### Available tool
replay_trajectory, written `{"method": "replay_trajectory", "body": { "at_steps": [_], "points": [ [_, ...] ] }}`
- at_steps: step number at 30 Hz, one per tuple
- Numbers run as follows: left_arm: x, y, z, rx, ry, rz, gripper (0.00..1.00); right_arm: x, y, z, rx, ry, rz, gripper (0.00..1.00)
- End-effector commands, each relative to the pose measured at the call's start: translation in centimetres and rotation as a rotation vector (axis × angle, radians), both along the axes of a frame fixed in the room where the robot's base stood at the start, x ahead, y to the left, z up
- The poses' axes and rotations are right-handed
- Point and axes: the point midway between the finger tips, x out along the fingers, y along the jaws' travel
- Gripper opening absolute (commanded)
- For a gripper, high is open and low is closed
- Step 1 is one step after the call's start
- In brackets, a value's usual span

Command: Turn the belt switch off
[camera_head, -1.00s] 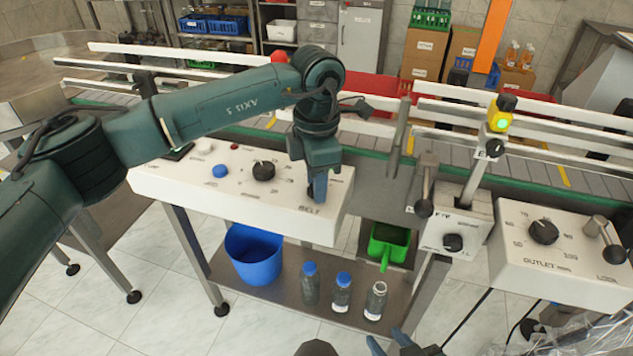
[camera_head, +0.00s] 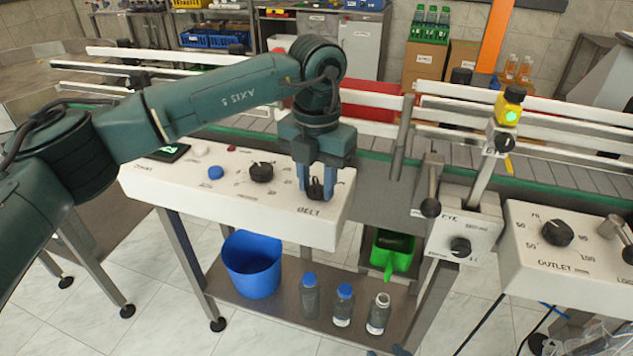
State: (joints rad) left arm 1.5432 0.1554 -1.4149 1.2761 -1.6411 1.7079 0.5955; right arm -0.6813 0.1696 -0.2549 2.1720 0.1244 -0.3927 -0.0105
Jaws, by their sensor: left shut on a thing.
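The belt switch (camera_head: 316,190) is a small black knob at the right end of the long white control panel (camera_head: 272,213), just above the printed word BELT. My left gripper (camera_head: 316,186) points down over it, with its two blue fingers shut on either side of the knob. The fingers hide part of the knob, so I cannot tell which way it is set. My right gripper does not show clearly in the view.
A black dial (camera_head: 261,172) and a blue button (camera_head: 216,172) sit left on the same panel. The conveyor (camera_head: 380,168) runs behind it. The eye box (camera_head: 466,228) and outlet panel (camera_head: 560,245) stand to the right. Below are a blue bucket (camera_head: 252,265) and several bottles.

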Motion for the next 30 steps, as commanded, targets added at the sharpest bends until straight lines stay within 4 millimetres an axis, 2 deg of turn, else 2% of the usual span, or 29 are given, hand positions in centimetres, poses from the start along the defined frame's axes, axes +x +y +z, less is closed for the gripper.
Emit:
{"method": "replay_trajectory", "body": {
  "at_steps": [20,21,28,30],
  "points": [
    [0.07,0.02,0.14,-0.001,-0.003,0.072,0.09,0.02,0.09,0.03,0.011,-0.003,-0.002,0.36],
    [0.07,0.02,0.14,-0.001,-0.003,0.072,0.33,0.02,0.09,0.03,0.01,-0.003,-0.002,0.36],
    [0.05,0.02,0.08,0.0,-0.001,0.071,0.51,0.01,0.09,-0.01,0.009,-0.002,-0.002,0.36],
    [0.03,0.02,0.06,0.0,-0.001,0.07,0.54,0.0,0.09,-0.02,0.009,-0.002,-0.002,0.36]
  ]
}}
